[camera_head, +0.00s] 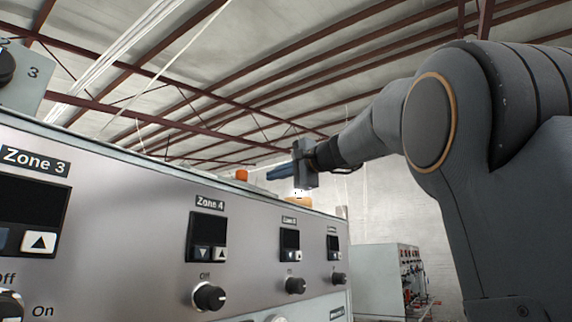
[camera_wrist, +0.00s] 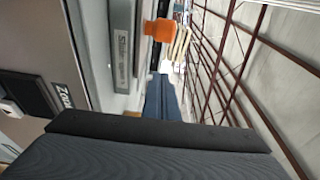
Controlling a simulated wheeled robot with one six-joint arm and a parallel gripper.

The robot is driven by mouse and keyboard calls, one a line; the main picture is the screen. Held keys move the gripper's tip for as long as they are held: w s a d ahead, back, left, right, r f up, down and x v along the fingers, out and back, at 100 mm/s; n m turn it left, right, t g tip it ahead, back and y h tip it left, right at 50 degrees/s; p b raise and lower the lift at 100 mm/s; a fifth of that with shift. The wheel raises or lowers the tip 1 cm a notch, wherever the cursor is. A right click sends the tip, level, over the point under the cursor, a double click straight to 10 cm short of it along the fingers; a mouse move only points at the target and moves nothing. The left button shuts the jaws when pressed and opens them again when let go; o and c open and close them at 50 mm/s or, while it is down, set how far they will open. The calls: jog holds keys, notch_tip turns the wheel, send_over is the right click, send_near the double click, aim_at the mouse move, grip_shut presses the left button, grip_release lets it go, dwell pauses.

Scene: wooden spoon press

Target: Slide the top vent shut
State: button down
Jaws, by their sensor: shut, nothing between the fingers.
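An orange knob (camera_head: 241,174) stands on top of the press cabinet in the head view. In the wrist view the orange knob (camera_wrist: 158,30) is at the top centre, beside a grey labelled strip (camera_wrist: 122,45). The vent's opening cannot be made out, so I cannot tell how far open it is. My gripper (camera_head: 270,175) is above the cabinet's top edge, to the right of the knob and apart from it in the head view. Its blue fingers are shut and empty. They also show in the wrist view (camera_wrist: 158,85), below the knob in the picture.
The cabinet front (camera_head: 150,215) carries zone displays and knobs, and its top edge runs below my gripper. A small orange-tan object (camera_head: 299,201) lies behind my gripper at that edge. Another cabinet (camera_head: 385,272) stands at the right. The air above the cabinet looks clear.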

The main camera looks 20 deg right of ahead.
jog(key=shift+p+x, duration=0.35)
jog(key=shift+x, duration=0.65)
jog(key=a, duration=0.1)
jog(key=a+p, duration=0.1)
jog(key=a, duration=0.1)
jog(key=shift+s+a+r, duration=0.1)
jog(key=shift+s+a, duration=0.05)
jog(key=shift+s, duration=0.2)
jog(key=shift+a, duration=0.35)
jog(key=shift+w+f, duration=0.1)
jog(key=shift+f, duration=0.1)
